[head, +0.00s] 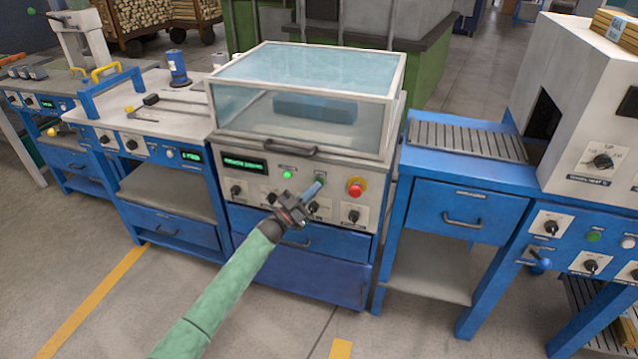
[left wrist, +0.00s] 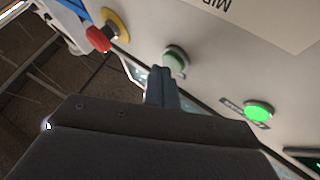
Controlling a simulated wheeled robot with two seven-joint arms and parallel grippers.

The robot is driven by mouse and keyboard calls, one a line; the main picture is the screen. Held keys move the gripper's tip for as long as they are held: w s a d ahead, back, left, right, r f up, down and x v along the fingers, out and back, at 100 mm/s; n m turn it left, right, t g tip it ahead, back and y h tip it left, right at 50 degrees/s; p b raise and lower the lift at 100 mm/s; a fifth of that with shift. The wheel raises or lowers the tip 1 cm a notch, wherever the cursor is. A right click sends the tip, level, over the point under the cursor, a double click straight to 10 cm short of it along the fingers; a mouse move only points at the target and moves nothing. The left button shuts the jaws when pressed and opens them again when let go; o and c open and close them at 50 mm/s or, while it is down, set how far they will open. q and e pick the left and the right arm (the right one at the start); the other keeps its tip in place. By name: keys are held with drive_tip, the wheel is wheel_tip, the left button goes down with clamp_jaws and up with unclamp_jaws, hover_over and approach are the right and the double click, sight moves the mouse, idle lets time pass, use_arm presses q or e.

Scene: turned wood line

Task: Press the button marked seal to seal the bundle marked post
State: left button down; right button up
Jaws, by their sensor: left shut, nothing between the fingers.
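My left gripper (head: 314,190) is shut and empty, its fingertips in front of the grey machine's control panel (head: 334,208). In the left wrist view its shut fingers (left wrist: 160,84) point at a round green button (left wrist: 175,60). The tips look very near it; I cannot tell whether they touch. A brightly lit green button (left wrist: 258,111) sits to its right; it also shows in the head view (head: 287,175). The button labels are too small to read. A blue block (head: 315,107) lies under the clear lid (head: 300,70). I cannot make out a post mark on anything.
A red knob on a yellow base (head: 356,187) is on the same panel, close to the gripper. A blue roller table (head: 470,138) and large white machine (head: 570,100) stand right. A blue workbench (head: 150,100) stands left. The floor in front is clear.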

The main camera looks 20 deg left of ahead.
use_arm(q)
drive_tip(key=shift+w, duration=0.3)
idle(0.4)
drive_tip(key=shift+s, duration=0.1)
drive_tip(key=shift+s+p, duration=0.3)
drive_tip(key=shift+s, duration=0.4)
drive_tip(key=s+p, duration=0.2)
drive_tip(key=s, duration=0.3)
drive_tip(key=shift+a, duration=0.15)
idle(0.4)
